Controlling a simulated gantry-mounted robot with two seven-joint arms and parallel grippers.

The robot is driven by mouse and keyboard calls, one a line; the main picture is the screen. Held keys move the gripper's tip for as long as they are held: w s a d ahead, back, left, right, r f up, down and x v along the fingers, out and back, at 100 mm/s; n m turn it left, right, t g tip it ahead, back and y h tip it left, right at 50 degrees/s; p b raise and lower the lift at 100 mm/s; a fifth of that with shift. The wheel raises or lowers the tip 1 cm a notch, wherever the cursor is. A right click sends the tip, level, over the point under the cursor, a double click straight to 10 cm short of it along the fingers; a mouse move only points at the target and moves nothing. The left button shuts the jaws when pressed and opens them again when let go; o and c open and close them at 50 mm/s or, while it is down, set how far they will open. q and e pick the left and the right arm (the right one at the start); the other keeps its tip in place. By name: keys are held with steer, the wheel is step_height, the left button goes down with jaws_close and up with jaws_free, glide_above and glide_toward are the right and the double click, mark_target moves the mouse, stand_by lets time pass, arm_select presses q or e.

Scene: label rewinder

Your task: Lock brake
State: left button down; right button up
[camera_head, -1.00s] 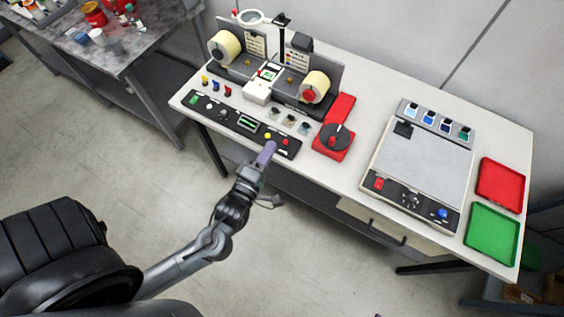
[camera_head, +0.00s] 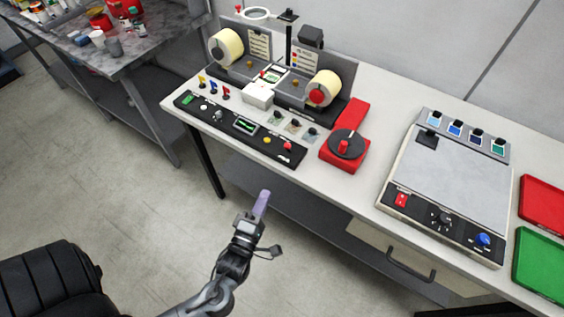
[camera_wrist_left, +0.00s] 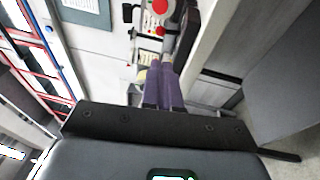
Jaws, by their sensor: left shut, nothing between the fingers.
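The label rewinder (camera_head: 280,75) stands on the white bench with two cream rolls. In front of it is a black control panel (camera_head: 215,116) with a green display, a yellow button and a red button (camera_head: 287,146). To its right is a red unit (camera_head: 338,160) with a black disc and a red handle (camera_head: 344,146). Which control is the brake cannot be told by label. My left gripper (camera_head: 263,194) has purple fingers, shut and empty, before the bench's front edge, apart from the controls. The fingers also show in the left wrist view (camera_wrist_left: 165,68). My right gripper is not in view.
A grey scale-like device (camera_head: 452,175) stands on the right of the bench, with a red tray (camera_head: 544,203) and a green tray (camera_head: 540,262) beside it. A drawer handle (camera_head: 410,266) sticks out below the bench top. A cluttered side table (camera_head: 150,48) is at left.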

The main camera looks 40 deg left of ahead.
mark_target(289, 147)
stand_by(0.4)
arm_select(q)
steer(key=x, duration=1.4)
steer(key=shift+p, duration=0.35)
